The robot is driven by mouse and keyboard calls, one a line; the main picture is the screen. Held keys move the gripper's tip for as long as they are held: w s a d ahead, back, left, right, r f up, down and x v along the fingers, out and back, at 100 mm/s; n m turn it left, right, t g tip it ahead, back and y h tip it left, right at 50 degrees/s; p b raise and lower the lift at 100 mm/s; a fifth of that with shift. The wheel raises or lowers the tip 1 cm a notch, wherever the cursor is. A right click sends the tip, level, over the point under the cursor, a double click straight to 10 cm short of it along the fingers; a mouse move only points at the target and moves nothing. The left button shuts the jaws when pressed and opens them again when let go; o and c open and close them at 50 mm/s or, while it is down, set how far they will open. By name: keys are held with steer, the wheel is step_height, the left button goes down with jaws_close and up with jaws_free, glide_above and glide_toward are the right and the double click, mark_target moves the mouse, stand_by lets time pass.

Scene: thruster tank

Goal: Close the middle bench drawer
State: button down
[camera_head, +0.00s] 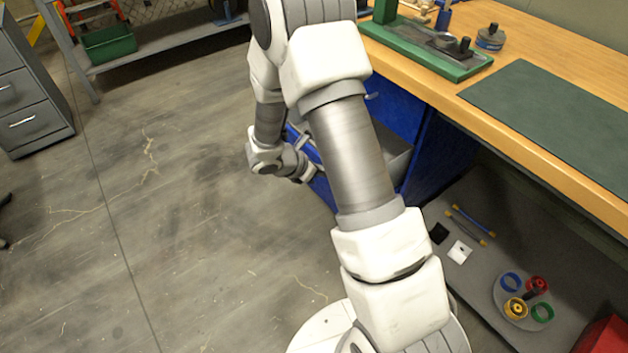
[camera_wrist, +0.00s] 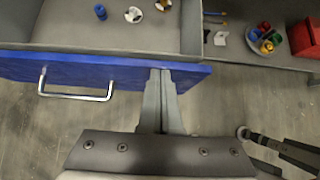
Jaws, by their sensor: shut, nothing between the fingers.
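A blue drawer stands pulled out of the bench; its blue front panel (camera_wrist: 105,72) spans the left and middle of the wrist view, with a silver bar handle (camera_wrist: 75,90) at left. In the head view a strip of the front (camera_head: 322,187) shows beside my arm, and the grey inside (camera_head: 397,158) shows behind it. My gripper (camera_wrist: 162,76) is shut and empty, its fingertips at the outer face near the panel's right end. I cannot tell whether they touch it. In the head view my arm hides the fingertips and much of the drawer.
Small items, one a blue cylinder (camera_wrist: 100,11), lie in the drawer. The wooden bench top (camera_head: 540,137) overhangs at right. Below it a grey shelf (camera_head: 475,268) holds a plate of coloured rings (camera_head: 515,310) and a red box (camera_head: 603,337).

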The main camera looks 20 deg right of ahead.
steer(key=w+d, duration=0.3)
steer(key=d, duration=0.8)
steer(key=w+d, duration=0.4)
steer(key=d, duration=0.6)
steer(key=shift+d+p, duration=0.3)
steer(key=shift+d, duration=0.1)
steer(key=shift+d+r, duration=0.1)
steer(key=shift+r, duration=0.05)
